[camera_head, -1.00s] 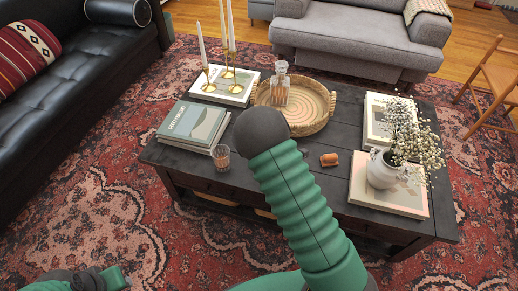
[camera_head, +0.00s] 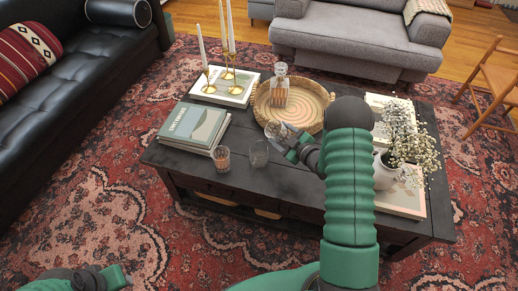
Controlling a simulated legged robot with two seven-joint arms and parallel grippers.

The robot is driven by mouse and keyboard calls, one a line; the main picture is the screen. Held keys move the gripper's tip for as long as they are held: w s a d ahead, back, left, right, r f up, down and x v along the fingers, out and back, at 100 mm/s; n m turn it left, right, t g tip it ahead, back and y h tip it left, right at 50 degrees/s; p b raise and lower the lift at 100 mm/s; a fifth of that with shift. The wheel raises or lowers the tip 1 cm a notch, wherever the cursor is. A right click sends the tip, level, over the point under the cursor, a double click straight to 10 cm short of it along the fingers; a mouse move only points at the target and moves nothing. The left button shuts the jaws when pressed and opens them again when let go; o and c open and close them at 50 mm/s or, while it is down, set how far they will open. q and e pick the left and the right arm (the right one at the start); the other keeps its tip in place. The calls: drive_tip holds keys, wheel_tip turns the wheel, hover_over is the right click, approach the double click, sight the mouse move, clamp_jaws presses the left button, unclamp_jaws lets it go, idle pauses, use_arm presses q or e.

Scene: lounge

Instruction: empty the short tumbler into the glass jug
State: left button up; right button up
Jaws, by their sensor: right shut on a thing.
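My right gripper (camera_head: 289,141) reaches in over the middle of the table and is shut on a clear glass vessel (camera_head: 273,130), partly hidden by the fingers. The held glass is close to the tray's front rim; whether it is the tumbler or the jug is hard to tell. A clear, empty-looking glass (camera_head: 259,154) stands just left of and in front of it. A glass with brownish contents (camera_head: 221,159) stands further left by the books. My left gripper (camera_head: 112,277) shows only partly at the bottom left, its jaws unclear.
A round woven tray (camera_head: 262,118) holds a stoppered decanter (camera_head: 281,90) with amber liquid. Stacked books (camera_head: 193,126), brass candlesticks (camera_head: 228,82) and a white flower vase (camera_head: 385,171) stand around it. The dark table's (camera_head: 220,184) front left strip is clear.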

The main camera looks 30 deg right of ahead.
drive_tip(key=f+m+b, duration=0.1)
drive_tip(key=f, duration=0.1)
drive_tip(key=d+f+b, duration=0.1)
drive_tip(key=b, duration=0.1)
drive_tip(key=d+f+m+t+y+b, duration=0.1)
drive_tip(key=f, duration=0.1)
drive_tip(key=shift+s+d+f+m+b, duration=0.2)
drive_tip(key=shift+s+f+m+b, duration=0.1)
drive_tip(key=shift+f+b, duration=0.1)
drive_tip(key=shift+s+d+r+m+t+y, duration=0.15)
drive_tip(key=shift+d+m+t, duration=0.15)
drive_tip(key=shift+m, duration=0.2)
drive_tip(key=shift+s+d+r+m+t+y, duration=0.1)
drive_tip(key=shift+d+r+m+t+y, duration=0.1)
drive_tip(key=shift+d+m, duration=0.25)
drive_tip(key=shift+r+m, duration=0.1)
drive_tip(key=shift+m, duration=0.55)
wheel_tip(320, 180, up, 5)
drive_tip(key=p, duration=0.4)
drive_tip(key=shift+d+r, duration=0.1)
drive_tip(key=shift+r, duration=0.05)
